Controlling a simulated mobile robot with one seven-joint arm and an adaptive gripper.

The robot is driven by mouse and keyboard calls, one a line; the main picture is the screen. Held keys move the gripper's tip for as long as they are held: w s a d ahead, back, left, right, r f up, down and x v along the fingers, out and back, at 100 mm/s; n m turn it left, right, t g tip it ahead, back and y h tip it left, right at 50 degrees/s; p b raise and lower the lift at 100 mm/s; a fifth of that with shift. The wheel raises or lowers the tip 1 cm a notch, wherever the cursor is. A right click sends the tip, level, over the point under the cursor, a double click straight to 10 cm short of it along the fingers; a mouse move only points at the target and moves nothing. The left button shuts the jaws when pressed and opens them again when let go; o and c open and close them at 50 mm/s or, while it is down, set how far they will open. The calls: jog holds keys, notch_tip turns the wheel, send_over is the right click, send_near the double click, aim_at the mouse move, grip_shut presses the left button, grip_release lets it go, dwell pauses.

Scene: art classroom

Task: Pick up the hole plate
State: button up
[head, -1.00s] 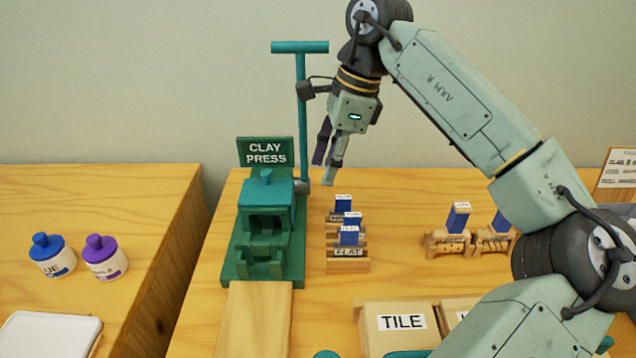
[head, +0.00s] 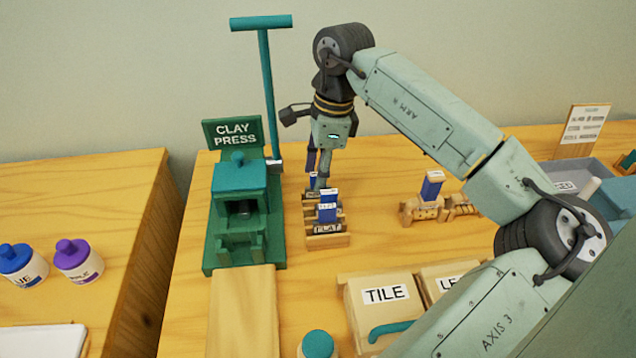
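A short row of small wooden stands holding blue plates with white tops stands right of the clay press. The front stand reads FLAT (head: 327,229); the labels behind it are too small to read, so I cannot tell which plate is the hole plate. My gripper (head: 318,178) points down at the back of this row, its fingertips close to the rearmost blue plate (head: 313,181). The fingers partly hide that plate. Whether they touch or grip it cannot be seen.
The green clay press (head: 240,215) with its tall teal lever (head: 268,95) stands close left of my gripper. More wooden stands with a blue plate (head: 432,186) are to the right. The TILE box (head: 385,294) is in front. Bare table lies between.

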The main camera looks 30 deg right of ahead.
jog(key=shift+a+f, duration=0.1)
jog(key=shift+f, duration=0.6)
jog(key=shift+c, duration=0.4)
grip_shut()
